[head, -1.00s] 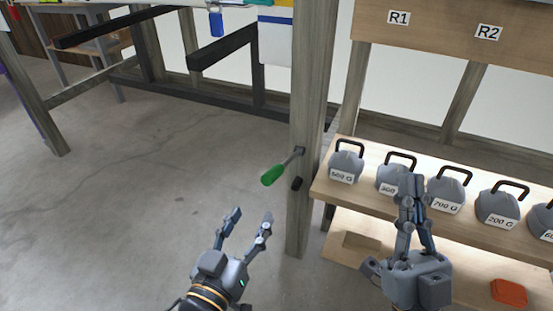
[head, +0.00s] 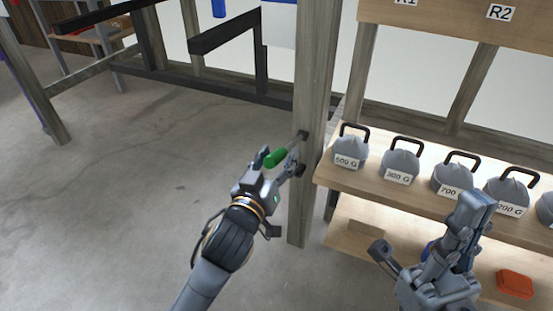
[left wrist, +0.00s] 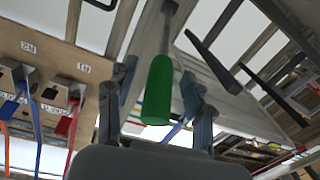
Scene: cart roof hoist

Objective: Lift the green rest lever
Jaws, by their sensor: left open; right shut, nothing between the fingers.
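The green rest lever (head: 276,157) sticks out from the wooden post (head: 314,100) on a metal rod, its green grip pointing left and slightly down. My left gripper (head: 277,160) is open at the lever. In the left wrist view the green grip (left wrist: 158,92) lies between the two open fingers (left wrist: 158,105), with gaps visible on both sides. Part of the grip's near end is hidden in the head view by the gripper. My right gripper (head: 478,205) is shut and empty, in front of the shelf of weights.
Grey weights, among them the 500 G (head: 351,153) and 300 G (head: 400,163) ones, stand on a wooden shelf (head: 335,178) right of the post. An orange block (head: 515,284) lies on the lower shelf. A black bracket (head: 225,35) stands behind. The floor at left is clear.

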